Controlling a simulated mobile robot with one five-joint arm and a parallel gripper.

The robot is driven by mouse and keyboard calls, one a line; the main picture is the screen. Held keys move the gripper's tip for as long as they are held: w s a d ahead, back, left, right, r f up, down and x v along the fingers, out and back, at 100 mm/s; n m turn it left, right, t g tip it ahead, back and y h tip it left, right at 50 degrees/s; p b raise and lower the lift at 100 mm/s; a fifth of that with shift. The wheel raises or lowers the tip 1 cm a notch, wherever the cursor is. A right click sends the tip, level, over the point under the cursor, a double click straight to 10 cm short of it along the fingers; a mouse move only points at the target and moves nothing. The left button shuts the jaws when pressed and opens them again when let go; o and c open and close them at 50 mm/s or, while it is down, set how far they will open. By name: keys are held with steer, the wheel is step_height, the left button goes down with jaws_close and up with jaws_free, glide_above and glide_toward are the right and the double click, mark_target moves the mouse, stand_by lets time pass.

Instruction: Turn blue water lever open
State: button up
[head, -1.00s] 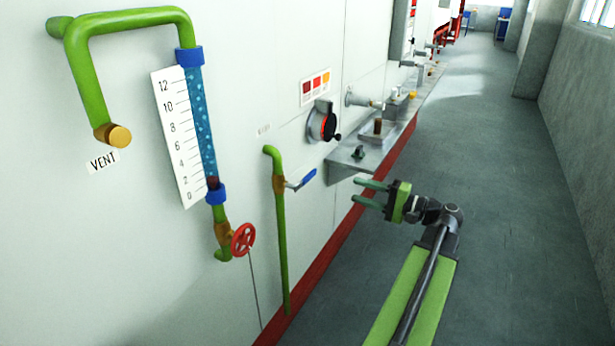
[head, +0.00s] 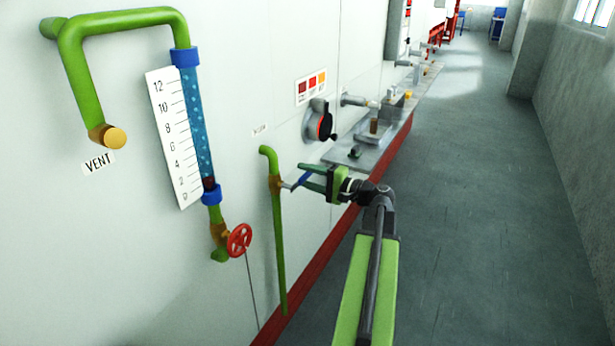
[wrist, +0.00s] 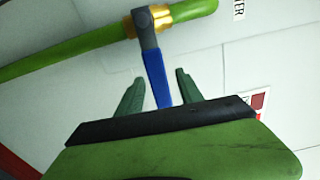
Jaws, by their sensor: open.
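The blue lever (head: 303,180) sits on a brass valve (head: 275,184) on the thin green pipe (head: 279,240) that runs down the white wall. It slants up and to the right from the valve in the head view. My gripper (head: 304,177) is open at the lever. In the wrist view the blue lever (wrist: 157,76) reaches down from its grey hub, between the two green fingers of my gripper (wrist: 156,82). A gap shows on each side, and the lever's lower end is hidden behind the gripper body.
A red handwheel (head: 239,240) and a gauge tube (head: 198,125) are on the wall at the left. A black rotary switch (head: 318,122) is above the gripper. A metal shelf (head: 345,164) juts out behind it. The floor at the right is clear.

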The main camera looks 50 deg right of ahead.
jaws_close()
stand_by(1.4)
